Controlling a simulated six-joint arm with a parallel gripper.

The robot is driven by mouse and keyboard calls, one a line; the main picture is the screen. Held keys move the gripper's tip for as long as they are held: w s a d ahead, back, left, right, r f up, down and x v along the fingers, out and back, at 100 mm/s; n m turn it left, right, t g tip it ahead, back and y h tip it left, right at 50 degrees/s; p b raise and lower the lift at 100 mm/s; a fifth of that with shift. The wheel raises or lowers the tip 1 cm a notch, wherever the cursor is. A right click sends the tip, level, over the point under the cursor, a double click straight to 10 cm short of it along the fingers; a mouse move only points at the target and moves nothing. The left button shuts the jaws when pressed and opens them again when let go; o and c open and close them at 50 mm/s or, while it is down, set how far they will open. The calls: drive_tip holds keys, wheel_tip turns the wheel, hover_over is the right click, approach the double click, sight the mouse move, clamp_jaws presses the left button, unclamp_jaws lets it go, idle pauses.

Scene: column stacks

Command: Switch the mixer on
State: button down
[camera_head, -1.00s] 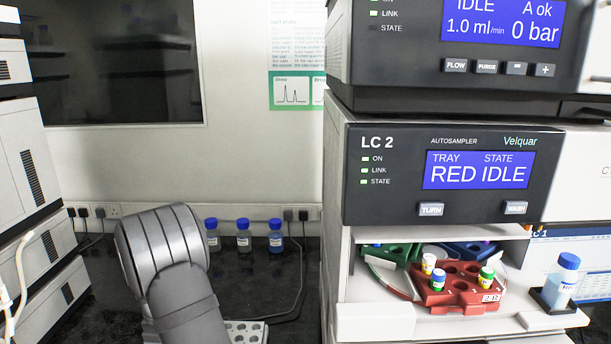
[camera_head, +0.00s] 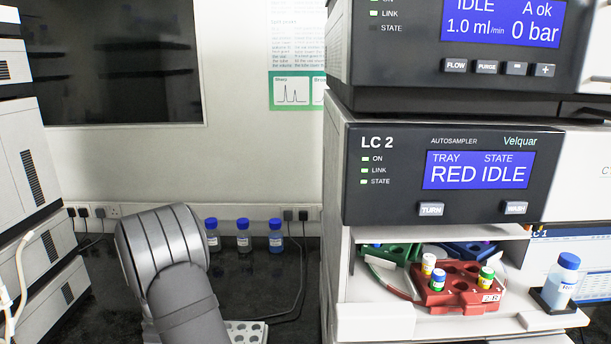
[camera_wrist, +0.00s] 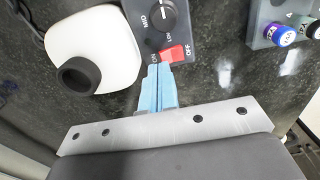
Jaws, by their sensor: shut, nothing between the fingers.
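The mixer shows in the wrist view as a rounded white body with a black round cup (camera_wrist: 77,76) on top and a dark control box beside it. The box has a black dial (camera_wrist: 159,16) and a red rocker switch (camera_wrist: 173,53) with ON marked to its left and OFF to its right. My gripper (camera_wrist: 160,69) has its pale blue fingers shut with nothing between them. The fingertips are right at the ON end of the switch; I cannot tell whether they touch it. In the head view my arm hides the mixer.
A grey rack (camera_wrist: 258,32) with capped vials is at the upper right of the wrist view. In the head view a white rack (camera_head: 246,333) stands partly behind my arm. Blue-capped bottles (camera_head: 243,238) line the wall. The autosampler (camera_head: 390,200) stands to the right.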

drive_tip(key=shift+f, duration=1.05)
idle(0.4)
drive_tip(key=shift+r, duration=2.5)
drive_tip(key=shift+f, duration=0.15)
wheel_tip(320, 180, down, 5)
drive_tip(key=shift+r, duration=0.4)
